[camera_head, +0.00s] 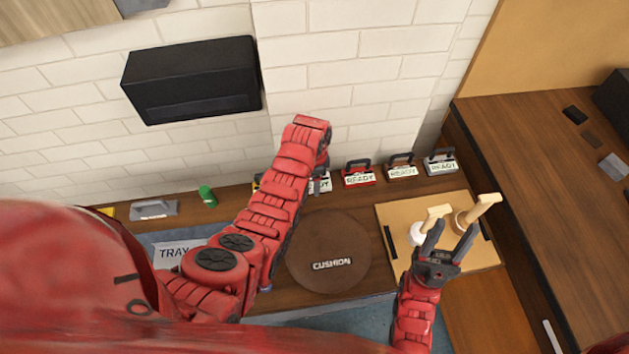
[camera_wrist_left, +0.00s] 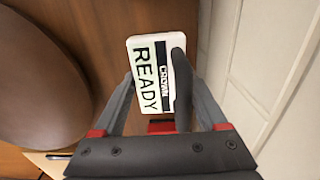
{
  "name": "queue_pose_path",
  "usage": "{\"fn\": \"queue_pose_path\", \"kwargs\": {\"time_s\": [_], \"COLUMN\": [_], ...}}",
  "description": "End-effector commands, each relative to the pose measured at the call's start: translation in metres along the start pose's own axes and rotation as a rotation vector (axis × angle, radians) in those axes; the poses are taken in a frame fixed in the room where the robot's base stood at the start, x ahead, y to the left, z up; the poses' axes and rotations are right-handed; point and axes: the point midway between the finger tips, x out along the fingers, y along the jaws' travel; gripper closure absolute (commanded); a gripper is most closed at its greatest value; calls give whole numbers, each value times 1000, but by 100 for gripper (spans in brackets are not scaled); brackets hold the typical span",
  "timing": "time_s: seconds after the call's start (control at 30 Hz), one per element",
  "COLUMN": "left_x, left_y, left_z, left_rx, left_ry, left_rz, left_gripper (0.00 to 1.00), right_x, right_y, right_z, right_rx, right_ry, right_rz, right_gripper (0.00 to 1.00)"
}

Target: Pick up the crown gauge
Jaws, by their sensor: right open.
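The crown gauge (camera_wrist_left: 146,85) shows in the left wrist view as a white block labelled "CROWN" and "READY", with a dark handle. My left gripper (camera_wrist_left: 163,92) has its fingers spread on either side of it, and I see no finger clearly touching it. In the head view my left arm reaches to the row of gauges at the wall. Its fingers are hidden there behind the wrist. A partly covered white "READY" gauge (camera_head: 321,185) stands just below it. My right gripper (camera_head: 448,240) is open over the light board at the right.
A round brown cushion (camera_head: 328,240) lies in front. A black box (camera_head: 190,80) hangs above.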

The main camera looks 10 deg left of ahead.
Motion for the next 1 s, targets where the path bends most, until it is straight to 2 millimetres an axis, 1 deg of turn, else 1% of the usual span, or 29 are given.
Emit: {"fn": "queue_pose_path", "kwargs": {"time_s": [0.03, 0.17, 0.2, 0.27, 0.3, 0.33, 0.37, 0.63, 0.77, 0.87, 1.0], "left_x": [0, 0, 0, 0, 0, 0, 0, -1, -5, -12, -28], "left_y": [0, 0, 0, 0, 0, 0, 0, 0, -1, -1, -1], "left_z": [0, 0, 0, 0, 0, 0, 0, 0, 0, 0, -1], "left_rx": [0, 0, 0, 0, 0, 0, 0, 0, 0, 0, 0], "left_ry": [0, 0, 0, 0, 0, 0, 0, 0, 1, 1, 2], "left_rz": [0, 0, 0, 0, 0, 0, 0, -1, -2, -1, -5], "left_gripper": [41, 65, 72, 83, 90, 95, 97, 98, 98, 98, 98], "right_x": [0, 0, 0, 0, 0, 0, 0, -1, -4, -8, -18], "right_y": [0, 0, 0, 0, 0, 0, 0, 0, 0, 0, -1], "right_z": [0, 0, 0, 0, 0, 0, 0, 0, 1, 1, 3], "right_rx": [0, 0, 0, 0, 0, 0, 0, 0, 0, 0, 0], "right_ry": [0, 0, 0, 0, 0, 0, 0, 0, 0, 0, 0], "right_rz": [0, 0, 0, 0, 0, 0, 0, 0, 0, 0, 0], "right_gripper": [50, 50, 50, 50, 50, 50, 50, 50, 50, 50, 50]}}
